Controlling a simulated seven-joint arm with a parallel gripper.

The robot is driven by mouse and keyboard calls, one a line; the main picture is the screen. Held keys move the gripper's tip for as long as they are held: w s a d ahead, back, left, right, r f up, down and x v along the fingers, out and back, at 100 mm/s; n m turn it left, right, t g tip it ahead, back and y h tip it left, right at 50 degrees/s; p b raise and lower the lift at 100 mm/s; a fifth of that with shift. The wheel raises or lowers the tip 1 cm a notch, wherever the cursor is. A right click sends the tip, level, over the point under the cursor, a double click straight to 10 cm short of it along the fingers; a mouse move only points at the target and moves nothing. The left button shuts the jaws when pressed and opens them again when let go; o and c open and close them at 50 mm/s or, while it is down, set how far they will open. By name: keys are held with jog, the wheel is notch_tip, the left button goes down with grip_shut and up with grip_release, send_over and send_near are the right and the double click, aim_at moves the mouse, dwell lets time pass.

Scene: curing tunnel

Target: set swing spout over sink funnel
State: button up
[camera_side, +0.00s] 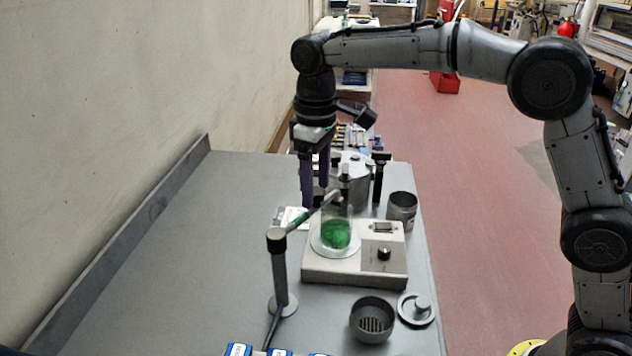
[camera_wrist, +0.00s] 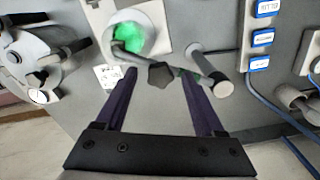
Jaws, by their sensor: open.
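The swing spout (camera_side: 279,268) is a grey post on a round base, with a thin arm reaching to the green-filled beaker (camera_side: 336,234) on the hotplate. In the wrist view, the spout arm (camera_wrist: 190,73) with a dark knob crosses between my fingers, its tip over the beaker (camera_wrist: 130,37). The sink funnel appears to be the dark round cup with a slotted bottom (camera_side: 373,318), front right of the post; I do not see it in the wrist view. My gripper (camera_side: 315,198) is open and points down behind the spout arm; contact cannot be told. It also shows in the wrist view (camera_wrist: 163,62).
The hotplate (camera_side: 355,270) stands right of the post. A lid (camera_side: 416,309) lies beside the slotted cup. A metal cup (camera_side: 402,211) and a larger pot (camera_side: 350,170) stand behind. Blue-labelled blocks (camera_side: 239,350) are at the front. The left table surface is clear, bounded by a wall.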

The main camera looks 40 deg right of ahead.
grip_shut()
dwell(1.3)
